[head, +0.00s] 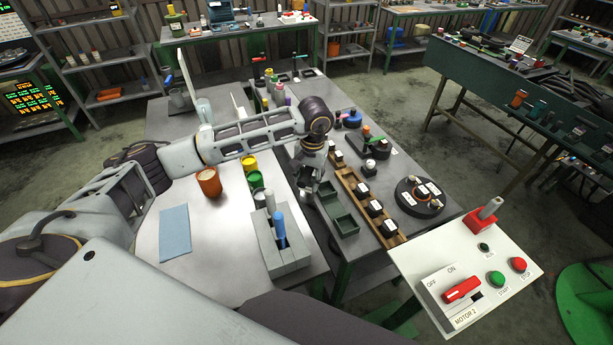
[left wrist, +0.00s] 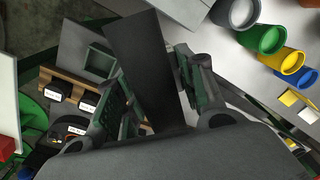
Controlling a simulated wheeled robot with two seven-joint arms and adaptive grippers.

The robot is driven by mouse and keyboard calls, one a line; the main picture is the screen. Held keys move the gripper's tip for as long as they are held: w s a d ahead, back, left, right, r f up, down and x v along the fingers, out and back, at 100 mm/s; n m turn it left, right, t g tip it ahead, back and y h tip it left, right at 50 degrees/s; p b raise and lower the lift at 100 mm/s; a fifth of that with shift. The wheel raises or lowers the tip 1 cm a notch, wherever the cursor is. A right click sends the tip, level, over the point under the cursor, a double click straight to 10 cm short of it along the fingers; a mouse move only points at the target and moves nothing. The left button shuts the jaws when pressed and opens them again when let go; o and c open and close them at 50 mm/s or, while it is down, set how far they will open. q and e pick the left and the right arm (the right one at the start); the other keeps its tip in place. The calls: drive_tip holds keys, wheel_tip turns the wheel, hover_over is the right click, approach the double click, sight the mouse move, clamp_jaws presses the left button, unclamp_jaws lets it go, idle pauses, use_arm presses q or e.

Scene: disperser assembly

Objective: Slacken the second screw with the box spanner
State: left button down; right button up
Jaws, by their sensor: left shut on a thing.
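My left gripper (head: 309,192) points down over the table, just behind the grey tool holder and beside the green tray. In the left wrist view its fingers (left wrist: 150,95) are closed on a long dark grey bar-shaped thing (left wrist: 140,55). It may be the box spanner, but its working end is hidden. A round black disc (head: 420,197) with labelled blocks lies to the right; it also shows in the left wrist view (left wrist: 72,130). I cannot make out the second screw. My right gripper is in neither view.
The grey tool holder (head: 284,262) holds a blue-handled tool (head: 279,228). A green tray (head: 341,215) and a wooden rack (head: 389,240) with labelled black blocks stand to the right. Orange (head: 209,184), yellow (head: 249,164) and green (head: 255,180) cups stand left. A motor switch panel (head: 465,272) is at front right.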

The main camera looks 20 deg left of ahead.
sight(309, 198)
use_arm(q)
drive_tip(key=shift+d+m, duration=0.1)
drive_tip(key=shift+m, duration=0.3)
wheel_tip(309, 198, down, 4)
drive_tip(key=b, duration=0.4)
drive_tip(key=shift+f+b, duration=0.25)
drive_tip(key=shift+b, duration=0.1)
wheel_tip(309, 198, down, 4)
drive_tip(key=b, duration=0.4)
drive_tip(key=shift+f, duration=0.2)
drive_tip(key=shift+f+b, duration=0.15)
drive_tip(key=shift+b, duration=0.15)
drive_tip(key=shift+f+b, duration=0.4)
